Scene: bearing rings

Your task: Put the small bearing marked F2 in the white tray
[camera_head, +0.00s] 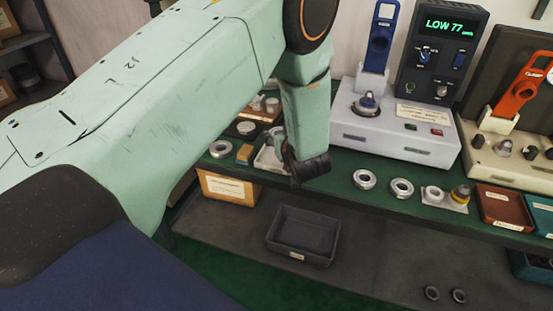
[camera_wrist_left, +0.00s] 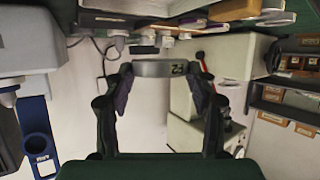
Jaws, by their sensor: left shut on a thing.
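My left gripper (camera_wrist_left: 160,82) is shut on a metal bearing ring (camera_wrist_left: 152,69) with dark F2 lettering on its side. The ring sits between both fingertips in the left wrist view. The white tray (camera_head: 263,160) lies on the bench right beside the gripper, partly hidden by the gripper and my arm. I cannot tell the ring's height over the tray. My right gripper is not in view.
Two loose rings (camera_head: 364,180) (camera_head: 401,188) lie on the bench right of the gripper. A grey tester (camera_head: 395,130) with a LOW 77 display (camera_head: 448,26) stands behind them. A red tray (camera_head: 503,207) is at the right. A dark bin (camera_head: 302,236) sits on the lower shelf.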

